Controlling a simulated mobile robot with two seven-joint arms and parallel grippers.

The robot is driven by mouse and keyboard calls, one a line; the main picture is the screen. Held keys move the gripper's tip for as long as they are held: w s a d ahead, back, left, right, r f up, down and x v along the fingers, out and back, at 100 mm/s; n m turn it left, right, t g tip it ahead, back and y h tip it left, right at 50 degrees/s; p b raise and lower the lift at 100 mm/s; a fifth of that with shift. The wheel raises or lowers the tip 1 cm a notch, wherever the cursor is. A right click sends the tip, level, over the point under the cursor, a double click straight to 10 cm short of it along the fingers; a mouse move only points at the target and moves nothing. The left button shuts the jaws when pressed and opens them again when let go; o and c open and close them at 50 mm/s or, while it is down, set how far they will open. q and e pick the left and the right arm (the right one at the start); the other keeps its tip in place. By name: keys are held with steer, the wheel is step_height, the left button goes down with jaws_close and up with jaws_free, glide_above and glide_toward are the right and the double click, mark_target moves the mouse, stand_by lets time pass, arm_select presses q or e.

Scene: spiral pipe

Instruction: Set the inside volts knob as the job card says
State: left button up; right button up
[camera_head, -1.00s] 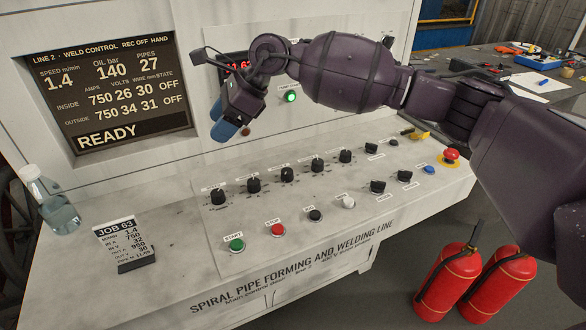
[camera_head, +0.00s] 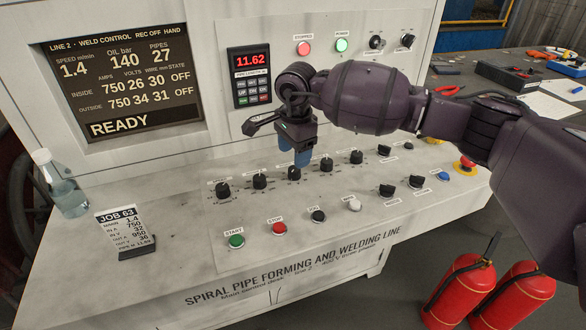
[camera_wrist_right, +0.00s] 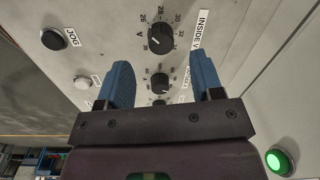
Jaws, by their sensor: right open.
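The inside volts knob (camera_wrist_right: 160,38), black with a numbered dial and an INSIDE V label, shows in the right wrist view just beyond my fingertips. In the head view it appears to be the third knob (camera_head: 293,174) of the row, partly below my fingers. My right gripper (camera_head: 294,155) points down above the desk, open and empty, its blue fingers (camera_wrist_right: 162,66) apart from the knob. The job card (camera_head: 124,230) reads JOB 63, with IN V 32. The screen (camera_head: 125,82) shows inside volts 26. My left gripper is out of view.
Other black knobs (camera_head: 260,181) stand close on both sides in the row. Start (camera_head: 236,241) and stop (camera_head: 279,228) buttons sit in front. A bottle (camera_head: 62,186) stands at the left. A red emergency button (camera_head: 467,161) is at the right.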

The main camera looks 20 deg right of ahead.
mark_target(294, 172)
steer(key=shift+w+f+b, duration=0.15)
steer(key=shift+f+b, duration=0.15)
steer(key=shift+f, duration=2.45)
steer(key=c, duration=0.9)
